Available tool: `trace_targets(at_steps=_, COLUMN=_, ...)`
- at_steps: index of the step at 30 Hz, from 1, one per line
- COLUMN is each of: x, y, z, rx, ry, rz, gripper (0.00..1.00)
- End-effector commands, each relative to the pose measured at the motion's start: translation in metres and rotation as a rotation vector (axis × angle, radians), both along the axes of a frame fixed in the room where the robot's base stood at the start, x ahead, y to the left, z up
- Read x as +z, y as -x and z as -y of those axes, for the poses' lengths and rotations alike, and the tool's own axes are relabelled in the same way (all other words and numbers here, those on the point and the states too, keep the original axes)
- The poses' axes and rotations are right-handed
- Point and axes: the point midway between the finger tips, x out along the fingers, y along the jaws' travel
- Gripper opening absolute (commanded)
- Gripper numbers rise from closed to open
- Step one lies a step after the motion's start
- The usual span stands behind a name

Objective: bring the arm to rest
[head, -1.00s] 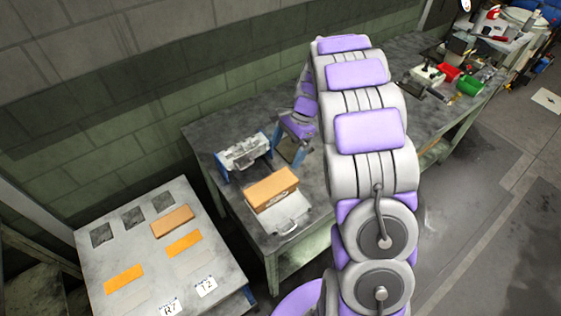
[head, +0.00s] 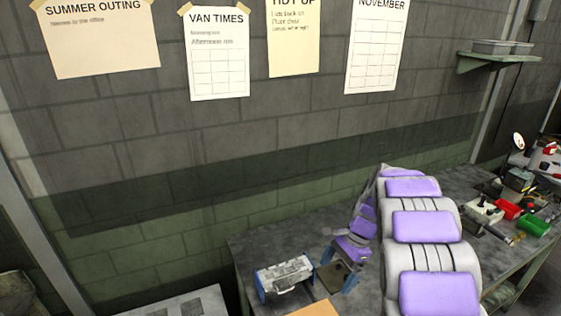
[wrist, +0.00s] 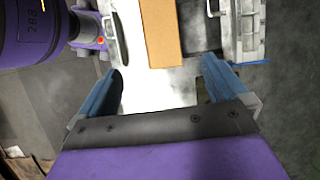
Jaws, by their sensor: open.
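My arm, grey with purple pads, arches over the dark workbench (head: 390,235) in the head view. My gripper (head: 337,279) hangs above the bench, just right of a metal fixture (head: 285,273) with blue sides. In the wrist view my gripper (wrist: 161,75) has its blue fingers spread wide with nothing between them. Beyond the fingertips are an orange-brown block (wrist: 160,35) and a pale surface below it. The fixture (wrist: 247,30) is at the upper right. In the head view the block (head: 315,309) shows only at the bottom edge.
A grey board (head: 190,303) shows at the lower left. Paper notices hang on the block wall, and a small shelf (head: 497,58) is fixed at the upper right.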

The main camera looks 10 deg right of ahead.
Motion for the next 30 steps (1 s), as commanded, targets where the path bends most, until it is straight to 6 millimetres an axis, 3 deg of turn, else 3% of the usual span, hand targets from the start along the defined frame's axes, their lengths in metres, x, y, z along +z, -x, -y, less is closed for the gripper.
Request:
trace_targets(at_steps=5, x=0.026, y=0.030, z=-0.012, rx=0.099, ry=0.032, rz=0.028, gripper=1.00)
trace_targets(at_steps=16, x=0.078, y=0.133, z=-0.045, rx=0.436, ry=0.098, rz=0.095, gripper=1.00)
trace_targets(at_steps=24, x=0.097, y=0.217, z=-0.064, rx=0.707, ry=0.121, rz=0.140, gripper=1.00)
trace_targets(at_steps=30, x=0.098, y=0.280, z=-0.072, rx=0.924, ry=0.132, rz=0.168, gripper=1.00)
